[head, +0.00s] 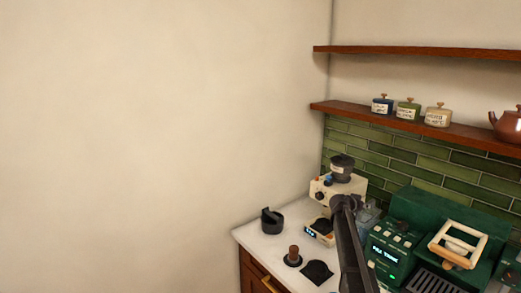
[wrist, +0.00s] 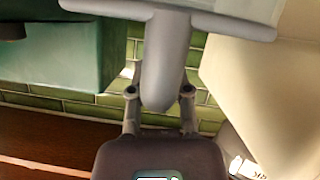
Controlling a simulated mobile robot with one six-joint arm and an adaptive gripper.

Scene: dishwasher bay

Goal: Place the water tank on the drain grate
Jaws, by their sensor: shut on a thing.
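My gripper (wrist: 160,92) is shut on the grey upright handle of the water tank (wrist: 165,60) in the wrist view. The tank's wide pale-grey top crosses the upper edge of that view, and its body is cut off. In the head view a clear, glassy part of what looks like the tank (head: 370,212) shows between the cream grinder and the green coffee machine, partly behind my dark arm. I cannot tell whether its base touches anything. The dark slotted drain grate (head: 434,281) lies at the front of the green machine, empty where visible and cut off by the lower edge.
The green machine (head: 385,262) shows "FILL TANK" on its display. The cream grinder (head: 347,187) stands close on the left. A black knock box (head: 271,222), a tamper (head: 293,257) and a dark mat (head: 317,272) occupy the white counter. Shelves with jars (head: 438,115) and a teapot (head: 508,125) hang above.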

